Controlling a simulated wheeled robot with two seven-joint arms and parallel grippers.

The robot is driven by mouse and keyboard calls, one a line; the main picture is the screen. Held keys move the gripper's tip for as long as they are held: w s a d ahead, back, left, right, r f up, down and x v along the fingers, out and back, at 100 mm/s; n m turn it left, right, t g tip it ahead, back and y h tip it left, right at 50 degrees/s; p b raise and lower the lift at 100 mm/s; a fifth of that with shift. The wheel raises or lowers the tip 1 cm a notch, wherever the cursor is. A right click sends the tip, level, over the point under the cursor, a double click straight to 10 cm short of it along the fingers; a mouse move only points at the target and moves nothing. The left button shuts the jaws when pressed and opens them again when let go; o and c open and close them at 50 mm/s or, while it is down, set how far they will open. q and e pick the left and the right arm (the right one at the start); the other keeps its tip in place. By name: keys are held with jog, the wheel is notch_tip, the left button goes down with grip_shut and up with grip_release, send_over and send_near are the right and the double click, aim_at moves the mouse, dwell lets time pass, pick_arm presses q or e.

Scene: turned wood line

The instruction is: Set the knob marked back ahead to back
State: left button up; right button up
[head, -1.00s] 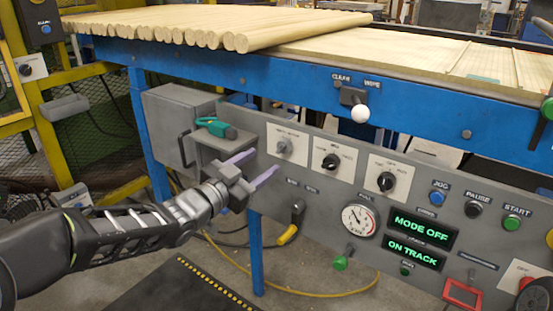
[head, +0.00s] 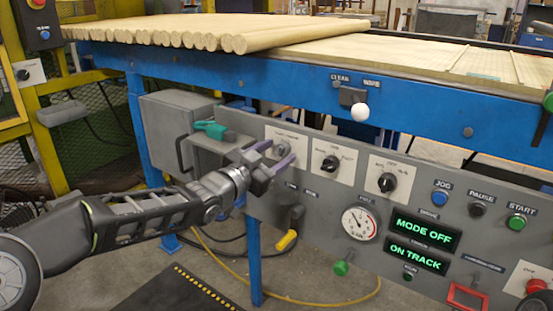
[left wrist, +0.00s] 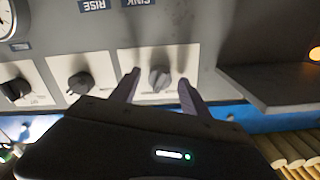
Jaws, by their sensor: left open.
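A grey knob (head: 281,149) sits on a white plate at the left end of the grey control panel (head: 340,190); its small labels are too blurred to read surely. My left gripper (head: 277,156) is open in front of it, its purple fingers on either side of the knob. In the left wrist view the knob (left wrist: 160,78) shows between the two spread fingertips (left wrist: 159,84), with its grip standing about upright in the picture. I cannot tell whether the fingers touch it. My right gripper is not in view.
Two black knobs (head: 330,163) (head: 387,182) on white plates stand to the right. A grey shelf with a green-handled tool (head: 213,130) juts out at the left. Below are a yellow-handled lever (head: 287,240) and a gauge (head: 361,223). The blue conveyor frame (head: 300,85) runs above.

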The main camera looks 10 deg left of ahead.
pick_arm(q)
jog(key=shift+w, duration=0.2)
jog(key=shift+c, duration=0.2)
grip_shut()
dwell(0.4)
